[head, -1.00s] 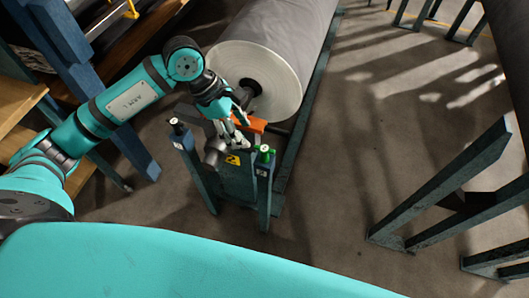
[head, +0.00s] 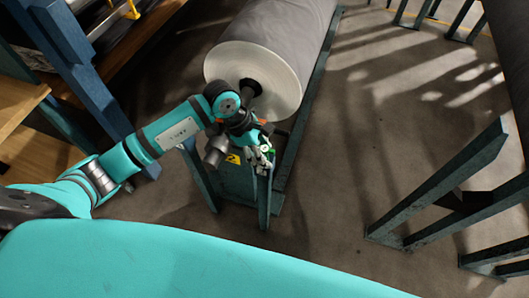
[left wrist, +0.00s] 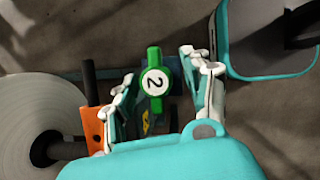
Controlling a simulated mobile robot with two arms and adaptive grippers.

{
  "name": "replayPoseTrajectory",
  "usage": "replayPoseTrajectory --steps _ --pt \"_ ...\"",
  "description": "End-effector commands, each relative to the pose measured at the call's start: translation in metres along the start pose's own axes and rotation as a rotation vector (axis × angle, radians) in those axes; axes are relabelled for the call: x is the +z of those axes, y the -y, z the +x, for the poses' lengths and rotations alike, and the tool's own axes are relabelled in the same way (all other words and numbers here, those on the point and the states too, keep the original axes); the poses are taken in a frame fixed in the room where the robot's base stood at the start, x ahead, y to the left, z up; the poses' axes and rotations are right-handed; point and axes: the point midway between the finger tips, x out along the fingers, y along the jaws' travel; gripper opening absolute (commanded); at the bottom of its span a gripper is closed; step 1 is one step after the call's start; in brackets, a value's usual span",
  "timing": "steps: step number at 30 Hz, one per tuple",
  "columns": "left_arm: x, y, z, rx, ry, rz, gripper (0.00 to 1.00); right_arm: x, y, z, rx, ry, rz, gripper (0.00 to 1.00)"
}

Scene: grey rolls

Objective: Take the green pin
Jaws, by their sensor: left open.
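The green pin (left wrist: 155,82) shows in the left wrist view, a green piece with a white disc marked 2. It stands between the two fingers of my left gripper (left wrist: 160,90), which is open around it. No clear contact with either finger shows. In the head view my left gripper (head: 261,158) is at the top of the right post (head: 264,200) of the roll stand. It hides most of the green pin there. My right gripper is not in view.
The large grey roll (head: 275,45) lies on its stand just behind the gripper, its shaft end facing me. An orange part (left wrist: 95,131) sits beside the left finger in the wrist view. Blue empty stands (head: 440,190) are at the right, with bare floor between.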

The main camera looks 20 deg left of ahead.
Motion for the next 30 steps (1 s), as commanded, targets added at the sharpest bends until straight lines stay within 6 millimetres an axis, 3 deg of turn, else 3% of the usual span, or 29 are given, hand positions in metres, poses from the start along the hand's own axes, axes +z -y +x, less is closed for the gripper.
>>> replayPoseTrajectory --steps 3,14,24,30 --pt "0.0 0.0 0.0 0.0 0.0 0.0 0.48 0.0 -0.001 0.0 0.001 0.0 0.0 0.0" --pt "0.0 0.0 -0.001 0.001 0.0 0.0 0.01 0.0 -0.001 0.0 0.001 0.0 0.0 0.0" --pt "0.001 -0.001 -0.004 0.002 0.0 0.0 0.0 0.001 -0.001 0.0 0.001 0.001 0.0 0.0" --pt "0.014 -0.002 -0.032 0.007 0.0 0.005 0.0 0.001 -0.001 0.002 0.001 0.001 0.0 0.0"
